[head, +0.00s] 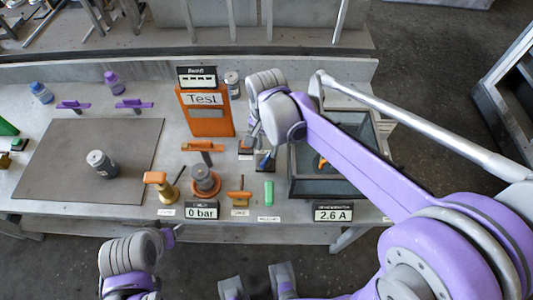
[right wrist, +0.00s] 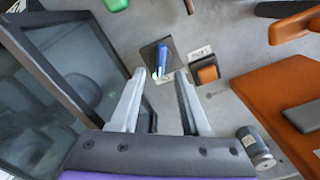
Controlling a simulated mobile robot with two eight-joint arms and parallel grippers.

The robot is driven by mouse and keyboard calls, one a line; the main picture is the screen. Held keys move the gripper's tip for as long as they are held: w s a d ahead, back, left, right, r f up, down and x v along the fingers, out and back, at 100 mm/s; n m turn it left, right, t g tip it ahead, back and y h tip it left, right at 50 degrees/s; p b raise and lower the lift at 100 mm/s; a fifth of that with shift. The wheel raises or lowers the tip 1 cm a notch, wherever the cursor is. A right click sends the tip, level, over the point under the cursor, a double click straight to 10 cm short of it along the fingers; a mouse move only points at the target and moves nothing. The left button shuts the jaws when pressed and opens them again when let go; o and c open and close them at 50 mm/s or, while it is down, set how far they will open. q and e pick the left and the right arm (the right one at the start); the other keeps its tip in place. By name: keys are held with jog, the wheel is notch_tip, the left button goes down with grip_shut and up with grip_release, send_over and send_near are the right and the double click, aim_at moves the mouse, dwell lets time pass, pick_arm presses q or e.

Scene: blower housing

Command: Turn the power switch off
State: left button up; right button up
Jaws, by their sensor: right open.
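In the head view the blue lever (head: 263,161) shows just below my right gripper (head: 262,143). My right gripper is open and empty. In the wrist view its fingertips (right wrist: 161,76) lie either side of the lever's near end; whether they touch it cannot be told. My left arm's wrist (head: 130,252) is at the lower left, off the table, its jaws not clearly seen.
An orange block (right wrist: 207,73) on a dark plate stands close beside the switch. The orange Test panel (head: 208,122) is left of my right gripper; a dark-framed glass box (head: 300,186) is right of it. A green block (head: 268,192) and 2.6 A display (head: 333,213) are nearer the front.

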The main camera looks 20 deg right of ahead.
aim_at(266, 157)
jog(key=shift+f, duration=2.35)
jog(key=shift+w, duration=0.1)
jog(key=shift+c, duration=0.2)
grip_shut()
